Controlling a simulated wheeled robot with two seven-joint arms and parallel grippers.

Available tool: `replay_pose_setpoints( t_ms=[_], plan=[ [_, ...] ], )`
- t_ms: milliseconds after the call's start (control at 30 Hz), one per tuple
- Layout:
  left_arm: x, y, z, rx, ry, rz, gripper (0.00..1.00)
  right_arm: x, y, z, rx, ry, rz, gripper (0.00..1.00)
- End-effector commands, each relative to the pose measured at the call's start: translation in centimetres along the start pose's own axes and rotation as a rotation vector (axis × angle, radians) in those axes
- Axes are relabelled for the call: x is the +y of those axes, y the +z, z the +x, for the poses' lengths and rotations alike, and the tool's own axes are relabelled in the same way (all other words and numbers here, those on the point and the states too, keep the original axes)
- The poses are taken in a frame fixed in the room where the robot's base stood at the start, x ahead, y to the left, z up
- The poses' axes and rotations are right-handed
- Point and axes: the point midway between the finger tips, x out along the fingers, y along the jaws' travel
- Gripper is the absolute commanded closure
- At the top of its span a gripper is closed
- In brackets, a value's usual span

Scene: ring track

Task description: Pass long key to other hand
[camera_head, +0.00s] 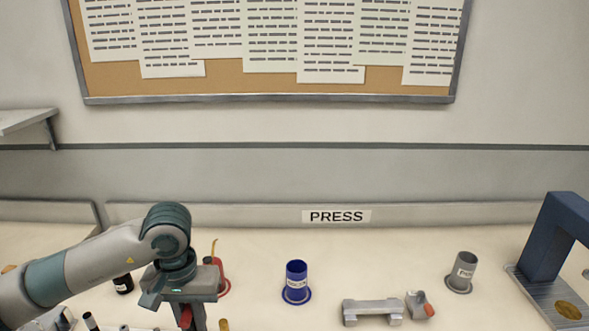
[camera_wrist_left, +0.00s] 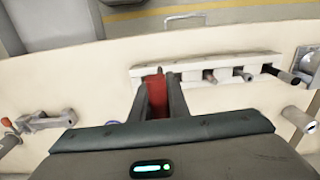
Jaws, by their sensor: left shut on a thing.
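My left gripper (camera_head: 189,320) reaches in from the left, pointing down over the bench; its tips are cut off by the bottom edge of the head view. In the left wrist view its fingers (camera_wrist_left: 158,98) are shut on a red piece (camera_wrist_left: 155,84). The red piece also shows between the fingers in the head view (camera_head: 186,317). It may be the handle of the long key; the rest of it is hidden, so I cannot tell its length. My right gripper is in neither view.
A blue cup (camera_head: 297,282) and a grey cup (camera_head: 462,271) stand on the bench, with a grey cradle (camera_head: 372,312) in front. A blue press (camera_head: 562,235) stands at right. A red cup (camera_head: 220,277) is partly behind my gripper. A pale rack (camera_wrist_left: 225,65) holds several pegs.

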Motion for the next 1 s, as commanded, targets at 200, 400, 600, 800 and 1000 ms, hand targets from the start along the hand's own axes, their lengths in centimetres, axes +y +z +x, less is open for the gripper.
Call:
replay_pose_setpoints(
  t_ms=[200,400,600,800,1000],
  plan=[
    [1.4,3.9,0.5,-0.009,0.001,0.076,1.0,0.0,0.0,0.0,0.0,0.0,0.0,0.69],
    [1.6,4.6,0.6,-0.015,0.0,0.086,1.0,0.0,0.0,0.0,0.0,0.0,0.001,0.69],
    [1.6,4.5,0.6,-0.015,0.001,0.085,1.0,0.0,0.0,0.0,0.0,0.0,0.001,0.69],
    [1.6,4.5,0.6,-0.014,0.001,0.086,1.0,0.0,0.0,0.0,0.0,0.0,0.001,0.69],
    [2.3,4.3,0.1,-0.013,0.003,0.117,1.0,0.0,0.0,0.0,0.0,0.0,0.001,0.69]
  ],
)
